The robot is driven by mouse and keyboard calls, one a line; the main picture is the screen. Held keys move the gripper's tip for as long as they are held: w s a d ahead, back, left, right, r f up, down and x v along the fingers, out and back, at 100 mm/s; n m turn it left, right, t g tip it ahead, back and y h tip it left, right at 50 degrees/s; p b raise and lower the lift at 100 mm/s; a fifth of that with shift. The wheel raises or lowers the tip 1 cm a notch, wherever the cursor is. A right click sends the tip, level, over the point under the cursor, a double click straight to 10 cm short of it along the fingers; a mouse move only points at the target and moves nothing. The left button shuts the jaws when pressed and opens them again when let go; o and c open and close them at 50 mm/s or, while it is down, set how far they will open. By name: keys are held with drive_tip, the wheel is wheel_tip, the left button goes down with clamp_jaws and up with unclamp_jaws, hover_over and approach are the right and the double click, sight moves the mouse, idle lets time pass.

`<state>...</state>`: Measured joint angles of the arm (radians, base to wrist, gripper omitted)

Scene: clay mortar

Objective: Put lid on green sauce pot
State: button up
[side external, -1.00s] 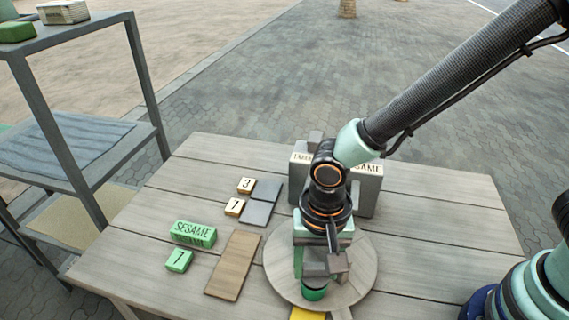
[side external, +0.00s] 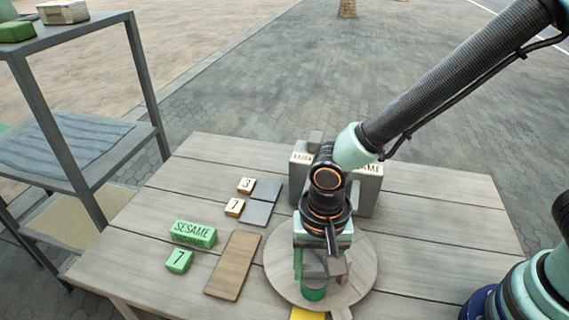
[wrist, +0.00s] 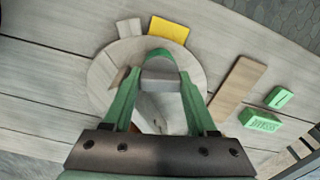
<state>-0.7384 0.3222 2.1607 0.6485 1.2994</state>
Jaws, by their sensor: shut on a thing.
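My gripper (side external: 318,264) is low over the round wooden board (side external: 363,278). In the wrist view its two green fingers (wrist: 160,84) are shut on a grey piece, which looks like the lid (wrist: 160,78). The green sauce pot (side external: 314,292) stands on the front part of the board, just below the gripper. Its upper part is largely hidden in the side view. In the wrist view a bit of green shows behind the lid, perhaps the pot. I cannot tell whether lid and pot touch.
A yellow piece (wrist: 169,30) lies beside the board's handle. A brown plank (side external: 233,265), a green SESAME block (side external: 194,234) and a green 7 block (side external: 179,261) lie left. Grey tiles and tan number blocks lie behind them. A grey box (side external: 369,190) stands behind my gripper.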

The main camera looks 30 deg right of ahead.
drive_tip(key=shift+f, duration=0.2)
idle(0.7)
drive_tip(key=o, duration=1.5)
drive_tip(key=shift+r, duration=0.1)
drive_tip(key=shift+r, duration=3.45)
wheel_tip(320, 180, up, 5)
drive_tip(key=shift+c, duration=0.4)
